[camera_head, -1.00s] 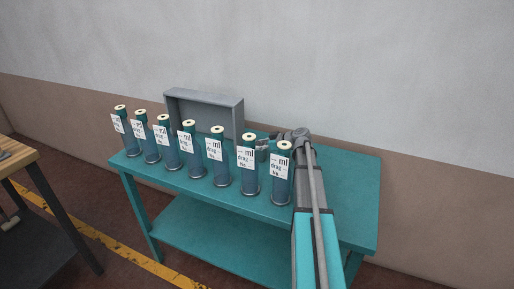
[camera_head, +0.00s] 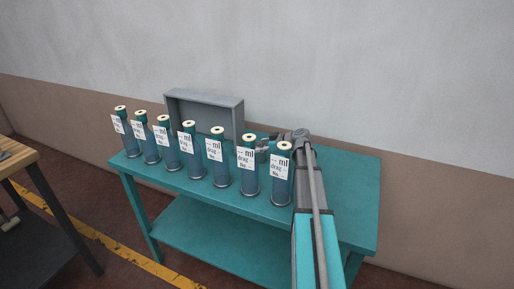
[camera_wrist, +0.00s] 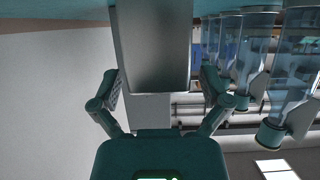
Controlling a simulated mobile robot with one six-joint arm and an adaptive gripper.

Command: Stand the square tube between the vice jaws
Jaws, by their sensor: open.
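No clearly recognisable square tube or vice shows in the head view. A grey hollow box-like piece (camera_head: 204,97) stands on its edge at the back of the teal table; I cannot tell whether it is the tube. My gripper (camera_head: 263,145) is low behind the two rightmost bottles, to the right of this piece, and partly hidden by them. In the wrist view my gripper (camera_wrist: 160,82) is open, with its two fingers spread to either side of a plain grey block (camera_wrist: 155,45). I cannot tell whether they touch it.
Several labelled blue bottles (camera_head: 218,158) stand in a row along the teal table (camera_head: 355,190), close to my gripper. The table's right end is clear. A wooden bench (camera_head: 20,161) with a partly visible grey object is at the left edge. A wall stands behind.

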